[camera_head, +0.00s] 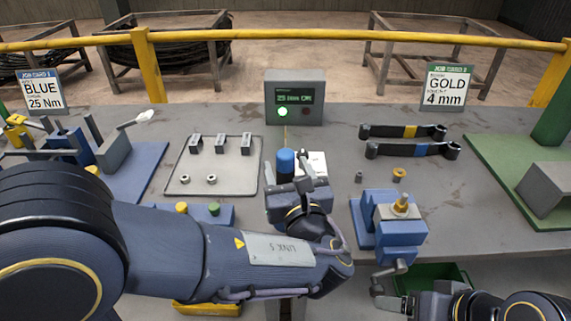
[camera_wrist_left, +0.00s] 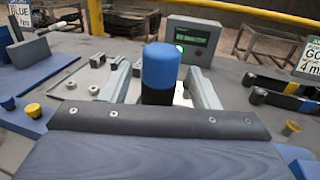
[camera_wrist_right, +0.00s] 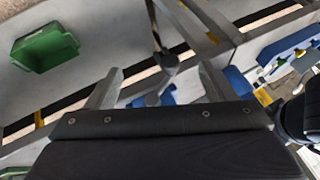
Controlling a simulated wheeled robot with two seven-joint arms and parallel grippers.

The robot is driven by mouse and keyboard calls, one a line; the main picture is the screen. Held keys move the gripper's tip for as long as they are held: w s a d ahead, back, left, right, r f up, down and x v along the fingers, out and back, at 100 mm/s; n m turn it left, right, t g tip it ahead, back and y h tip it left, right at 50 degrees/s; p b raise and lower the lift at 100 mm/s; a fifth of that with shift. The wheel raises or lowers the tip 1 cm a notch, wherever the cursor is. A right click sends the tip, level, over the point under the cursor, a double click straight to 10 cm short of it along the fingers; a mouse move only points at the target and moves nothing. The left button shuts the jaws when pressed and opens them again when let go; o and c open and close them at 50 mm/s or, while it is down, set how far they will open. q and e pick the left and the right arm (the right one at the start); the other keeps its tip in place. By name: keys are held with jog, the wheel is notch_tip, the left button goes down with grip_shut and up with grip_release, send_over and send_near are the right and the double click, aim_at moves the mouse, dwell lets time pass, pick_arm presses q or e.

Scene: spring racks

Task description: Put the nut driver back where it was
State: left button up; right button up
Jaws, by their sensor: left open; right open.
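An upright cylinder (camera_head: 285,166) with a blue top and dark lower part looks like the nut driver's handle. It stands near the bench's middle, in front of the display box. In the left wrist view the handle (camera_wrist_left: 160,72) is between the spread fingers of my left gripper (camera_wrist_left: 161,84); I cannot tell whether they touch it. The gripper is open, and its hand and my arm hide the handle's lower end in the head view. My right gripper (camera_wrist_right: 160,85) is open, low at the bench's front edge, with a grey rod-like part (camera_wrist_right: 164,60) showing between its fingers.
A tray (camera_head: 172,188) with blocks and nuts lies left. A blue vice (camera_head: 400,238) holding a gold-topped part stands right. Two banded wrenches (camera_head: 402,131) lie behind it. The display (camera_head: 294,97) reads 25 Nm OK. A green bin (camera_wrist_right: 45,45) is below the bench.

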pick_arm(q)
jog(key=v, duration=1)
jog(key=a+f+n+g+y, duration=0.25)
jog(key=a+n+g, duration=0.25)
jog(key=a, duration=0.4)
jog(key=a+f+n+g+y, duration=0.1)
jog(key=a+f+n+g, duration=0.35)
jog(key=a, duration=0.45)
jog(key=s+a+f+n+g+h, duration=0.45)
jog(key=s+a+n, duration=0.3)
jog(key=n, duration=0.25)
jog(key=s+n+h, duration=0.1)
jog(key=n+h, duration=0.1)
jog(key=n, duration=0.3)
jog(key=s+d+n+t+h, duration=0.1)
jog(key=s+n+h, duration=0.1)
jog(key=n, duration=0.3)
jog(key=s+d+n+t+h, duration=0.1)
jog(key=s+n+h, duration=0.1)
jog(key=n, duration=0.3)
jog(key=shift+d+r+n+h, duration=0.15)
jog(key=shift+r+n+h, duration=0.1)
jog(key=shift+n+h, duration=0.15)
